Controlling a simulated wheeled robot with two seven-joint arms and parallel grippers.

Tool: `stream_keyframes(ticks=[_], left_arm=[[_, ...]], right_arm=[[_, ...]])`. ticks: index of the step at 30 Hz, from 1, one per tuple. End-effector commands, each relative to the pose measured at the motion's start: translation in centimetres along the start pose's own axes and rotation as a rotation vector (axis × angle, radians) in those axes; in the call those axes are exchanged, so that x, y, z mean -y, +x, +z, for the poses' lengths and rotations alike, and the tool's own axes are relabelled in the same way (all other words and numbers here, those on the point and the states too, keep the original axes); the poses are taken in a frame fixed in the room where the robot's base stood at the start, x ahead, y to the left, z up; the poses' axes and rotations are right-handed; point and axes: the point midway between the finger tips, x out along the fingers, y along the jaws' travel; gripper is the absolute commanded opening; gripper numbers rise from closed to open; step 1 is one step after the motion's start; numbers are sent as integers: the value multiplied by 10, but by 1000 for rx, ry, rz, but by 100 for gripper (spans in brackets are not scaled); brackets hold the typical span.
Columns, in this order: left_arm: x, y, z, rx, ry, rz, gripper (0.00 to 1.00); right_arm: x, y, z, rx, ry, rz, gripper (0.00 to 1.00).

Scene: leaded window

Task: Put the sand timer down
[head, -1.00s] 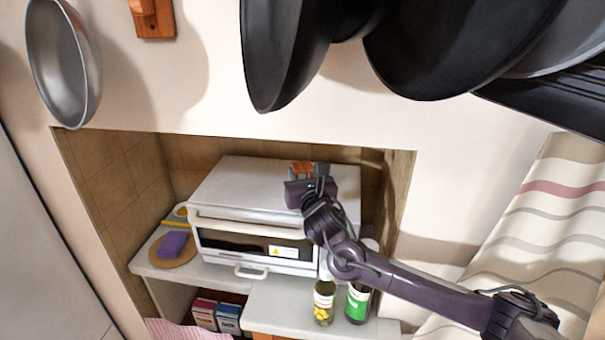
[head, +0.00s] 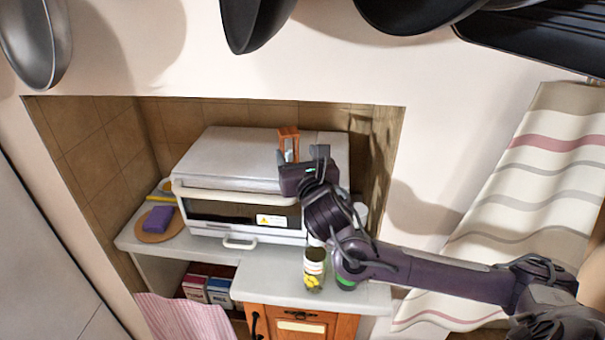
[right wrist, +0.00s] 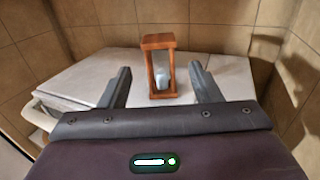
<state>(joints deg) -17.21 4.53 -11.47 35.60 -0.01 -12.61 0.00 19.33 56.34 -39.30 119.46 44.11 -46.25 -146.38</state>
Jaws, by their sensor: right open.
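The sand timer (right wrist: 158,68), a wooden frame around a glass with pale sand, stands upright on top of the white toaster oven (head: 225,160). In the head view the timer (head: 288,143) shows just behind my right gripper (head: 303,165). In the right wrist view my right gripper (right wrist: 160,82) is open, with one finger on each side of the timer and clear gaps to it. The timer's base rests on the oven top. My left gripper is not in view.
The oven stands in a tiled niche. A bottle with a yellow label (head: 314,270) stands on the counter before it, partly beside my arm. A purple sponge (head: 159,219) lies at the left. Dark pans (head: 255,22) hang above.

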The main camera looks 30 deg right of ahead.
Motion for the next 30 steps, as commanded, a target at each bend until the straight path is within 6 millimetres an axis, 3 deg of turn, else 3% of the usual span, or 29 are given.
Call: stream_keyframes(ticks=[3,9,30], left_arm=[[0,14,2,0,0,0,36],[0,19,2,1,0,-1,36],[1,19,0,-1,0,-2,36]], right_arm=[[-1,-21,-4,0,0,3,58],[0,-38,-1,-1,0,0,58],[0,-40,0,-2,1,0,58]])
